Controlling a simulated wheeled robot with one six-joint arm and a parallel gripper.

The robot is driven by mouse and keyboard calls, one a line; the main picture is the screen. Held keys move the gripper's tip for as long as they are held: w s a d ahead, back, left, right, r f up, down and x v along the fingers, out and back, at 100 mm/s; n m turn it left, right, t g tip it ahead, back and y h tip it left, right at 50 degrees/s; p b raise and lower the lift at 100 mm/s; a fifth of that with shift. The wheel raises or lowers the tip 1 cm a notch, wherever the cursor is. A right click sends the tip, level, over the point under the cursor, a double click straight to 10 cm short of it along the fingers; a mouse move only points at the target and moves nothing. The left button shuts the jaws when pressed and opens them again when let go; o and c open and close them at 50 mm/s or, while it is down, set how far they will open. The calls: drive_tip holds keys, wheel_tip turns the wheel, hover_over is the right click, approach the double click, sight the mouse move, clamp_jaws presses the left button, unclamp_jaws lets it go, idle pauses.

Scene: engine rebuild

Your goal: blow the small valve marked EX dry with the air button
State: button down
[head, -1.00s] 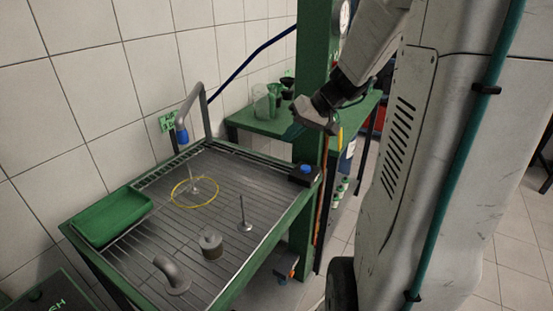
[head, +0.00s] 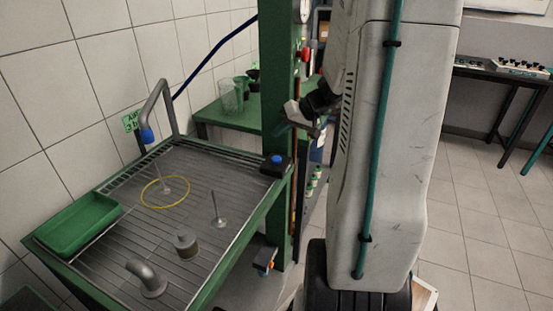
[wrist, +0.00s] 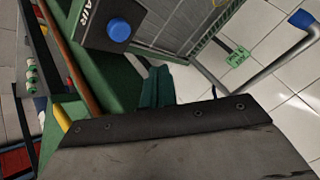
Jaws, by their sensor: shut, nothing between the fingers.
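I cannot read an EX mark on either. The blue air button (head: 277,159) sits on a black box at the bench's right edge; in the wrist view the button (wrist: 119,30) is beside the word AIR. My gripper (head: 283,129) is shut and empty, above the box beside the green post. Its teal fingers (wrist: 155,88) show in the wrist view, apart from the button.
A green tray (head: 78,226), a piston (head: 187,244) and a pipe elbow (head: 147,280) are on the bench. The green post (head: 275,75) rises close by my gripper. A green table (head: 215,112) with jugs stands behind. Open floor lies to the right.

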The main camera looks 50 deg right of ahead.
sight(280, 159)
drive_tip(key=shift+f, duration=3.1)
drive_tip(key=shift+f, duration=0.1)
drive_tip(key=shift+f, duration=0.3)
drive_tip(key=shift+f, duration=0.55)
idle(0.5)
drive_tip(key=shift+r, duration=1)
drive_tip(key=shift+r, duration=2.5)
